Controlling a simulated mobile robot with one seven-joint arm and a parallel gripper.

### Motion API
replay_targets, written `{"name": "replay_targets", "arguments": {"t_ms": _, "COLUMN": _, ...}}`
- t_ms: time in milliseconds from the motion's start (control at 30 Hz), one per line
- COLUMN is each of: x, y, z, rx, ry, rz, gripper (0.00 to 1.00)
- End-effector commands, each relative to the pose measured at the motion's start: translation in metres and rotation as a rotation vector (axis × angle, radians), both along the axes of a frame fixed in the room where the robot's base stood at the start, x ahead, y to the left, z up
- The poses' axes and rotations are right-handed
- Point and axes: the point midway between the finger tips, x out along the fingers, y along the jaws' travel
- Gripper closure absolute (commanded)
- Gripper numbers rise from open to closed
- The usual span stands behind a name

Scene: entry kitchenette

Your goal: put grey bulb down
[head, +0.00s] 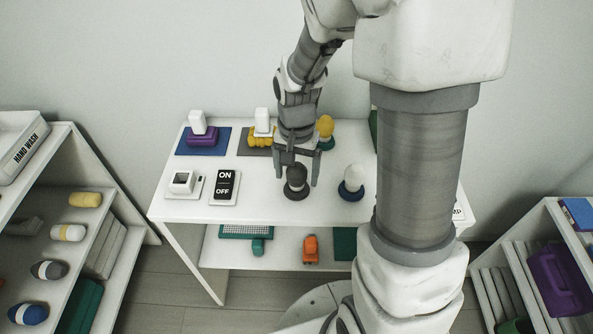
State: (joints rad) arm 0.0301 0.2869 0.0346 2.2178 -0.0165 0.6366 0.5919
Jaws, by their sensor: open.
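The grey bulb (296,175) stands upright on a dark round base (296,194) near the front edge of the white table's top. My gripper (297,180) points down over it, with one finger on each side of the bulb. The fingers are open, and gaps show between them and the bulb. Whether the bulb is fully seated in the base cannot be told from this view.
A white bulb (354,176) on a blue base stands close right. A yellow bulb (325,126) on a green base stands behind. An ON/OFF switch (225,186) lies left. Purple (202,137) and yellow (260,138) items sit on mats at the back.

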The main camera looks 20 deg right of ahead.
Motion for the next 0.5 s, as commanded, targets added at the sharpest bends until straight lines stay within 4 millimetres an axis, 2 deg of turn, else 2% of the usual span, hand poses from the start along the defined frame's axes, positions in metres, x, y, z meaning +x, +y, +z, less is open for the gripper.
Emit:
{"name": "replay_targets", "arguments": {"t_ms": 233, "x": 0.001, "y": 0.0, "z": 0.01, "rx": 0.0, "ry": -0.002, "rz": 0.0, "gripper": 0.13}}
{"name": "replay_targets", "arguments": {"t_ms": 500, "x": 0.001, "y": 0.0, "z": 0.067, "rx": 0.0, "ry": -0.006, "rz": 0.001, "gripper": 0.13}}
